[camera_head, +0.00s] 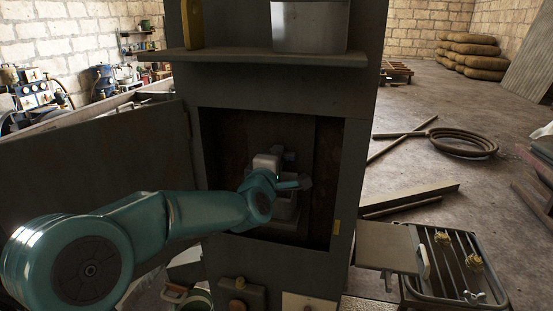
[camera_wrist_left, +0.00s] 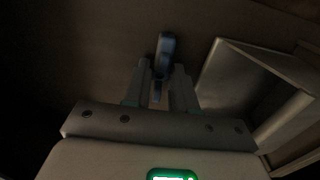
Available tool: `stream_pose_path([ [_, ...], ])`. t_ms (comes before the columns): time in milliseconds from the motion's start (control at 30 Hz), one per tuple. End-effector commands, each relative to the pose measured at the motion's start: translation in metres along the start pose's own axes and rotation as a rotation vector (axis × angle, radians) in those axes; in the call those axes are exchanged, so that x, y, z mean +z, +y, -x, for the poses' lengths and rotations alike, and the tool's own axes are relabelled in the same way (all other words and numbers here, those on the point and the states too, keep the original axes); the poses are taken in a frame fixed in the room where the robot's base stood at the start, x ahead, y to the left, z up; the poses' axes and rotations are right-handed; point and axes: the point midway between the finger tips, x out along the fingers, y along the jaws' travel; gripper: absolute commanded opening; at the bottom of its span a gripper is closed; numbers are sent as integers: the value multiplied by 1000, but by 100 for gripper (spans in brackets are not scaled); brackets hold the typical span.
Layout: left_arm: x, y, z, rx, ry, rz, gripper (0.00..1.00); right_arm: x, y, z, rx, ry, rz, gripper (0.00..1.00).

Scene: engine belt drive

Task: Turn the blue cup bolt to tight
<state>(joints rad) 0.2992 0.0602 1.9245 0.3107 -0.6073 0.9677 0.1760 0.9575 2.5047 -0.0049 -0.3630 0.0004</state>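A bluish, upright, narrow piece (camera_wrist_left: 166,50), which looks like the blue cup bolt, shows in the left wrist view against a dark wall. My left gripper (camera_wrist_left: 162,68) has its two fingers on either side of its lower part. The fingers stand apart with the piece between them; the dim light hides whether they touch it. My right gripper is in neither view.
The recess walls stand close around my left wrist. A pale, box-like part (camera_wrist_left: 245,85) is right of the fingers in the wrist view. A shelf (camera_head: 270,58) with a grey bin (camera_head: 310,27) is above the recess. An open door panel (camera_head: 95,160) stands left, beyond my arm.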

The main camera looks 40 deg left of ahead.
Motion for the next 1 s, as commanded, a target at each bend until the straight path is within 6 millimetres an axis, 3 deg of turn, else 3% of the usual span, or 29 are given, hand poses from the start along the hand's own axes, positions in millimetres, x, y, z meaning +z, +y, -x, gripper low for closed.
stream_pose_path([
  [467, 0, -3, 1, -3, -1, -119, 0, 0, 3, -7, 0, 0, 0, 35],
  [1000, 0, -2, 0, -5, -2, -606, 0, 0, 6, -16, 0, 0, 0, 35],
])
